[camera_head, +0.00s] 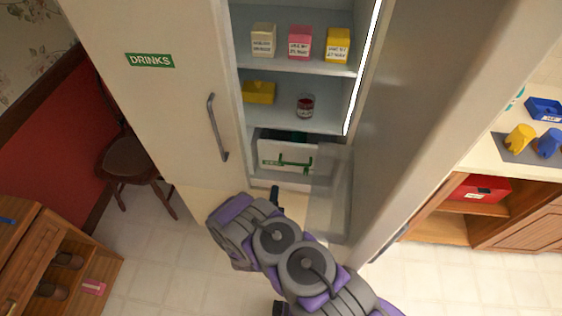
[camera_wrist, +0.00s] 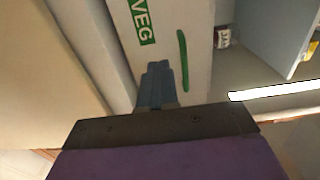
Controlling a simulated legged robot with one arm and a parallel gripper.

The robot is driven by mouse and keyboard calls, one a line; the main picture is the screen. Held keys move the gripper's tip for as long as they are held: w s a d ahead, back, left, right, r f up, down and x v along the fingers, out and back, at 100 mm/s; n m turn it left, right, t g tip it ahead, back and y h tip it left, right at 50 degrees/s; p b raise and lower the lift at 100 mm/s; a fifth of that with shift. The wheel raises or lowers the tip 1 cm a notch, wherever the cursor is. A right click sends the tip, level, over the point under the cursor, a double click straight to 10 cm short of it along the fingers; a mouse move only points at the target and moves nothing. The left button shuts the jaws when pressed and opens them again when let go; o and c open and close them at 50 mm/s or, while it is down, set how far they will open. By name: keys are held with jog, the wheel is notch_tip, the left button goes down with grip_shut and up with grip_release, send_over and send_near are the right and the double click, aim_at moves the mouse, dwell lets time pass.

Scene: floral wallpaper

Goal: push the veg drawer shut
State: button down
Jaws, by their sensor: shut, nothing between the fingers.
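The veg drawer (camera_head: 272,148) is a white front with a green handle, low in the open fridge. Something dark green shows just above its top edge. In the wrist view, the drawer front (camera_wrist: 200,20) shows a green VEG label (camera_wrist: 142,22) and the green handle (camera_wrist: 183,60). My gripper (camera_head: 275,190) is shut and empty, in front of and below the drawer in the head view. In the wrist view its fingertips (camera_wrist: 158,70) overlap the drawer front, beside the handle and below the label. I cannot tell whether they touch it.
Fridge shelves above hold cartons (camera_head: 300,43), a yellow block (camera_head: 259,92) and a jar (camera_head: 305,105). A translucent panel (camera_head: 335,195) stands right of my gripper. The closed DRINKS door (camera_head: 150,90) is left, the open door (camera_head: 430,110) right. A chair (camera_head: 135,160) stands far left.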

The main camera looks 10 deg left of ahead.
jog(key=b, duration=0.2)
send_near(278, 159)
jog(key=w, duration=0.4)
jog(key=w+f+b, duration=0.1)
jog(key=w, duration=0.1)
jog(key=shift+d, duration=0.2)
jog(key=shift+w+d+r, duration=0.15)
jog(key=shift+w, duration=0.25)
jog(key=shift+a, duration=0.45)
jog(key=shift+w+d, duration=0.2)
jog(key=shift+w, duration=0.75)
jog(key=shift+w+d, duration=0.2)
jog(key=shift+w, duration=0.8)
jog(key=shift+w+r, duration=0.1)
jog(key=shift+w, duration=0.2)
jog(key=shift+r, duration=0.15)
jog(key=shift+a, duration=0.1)
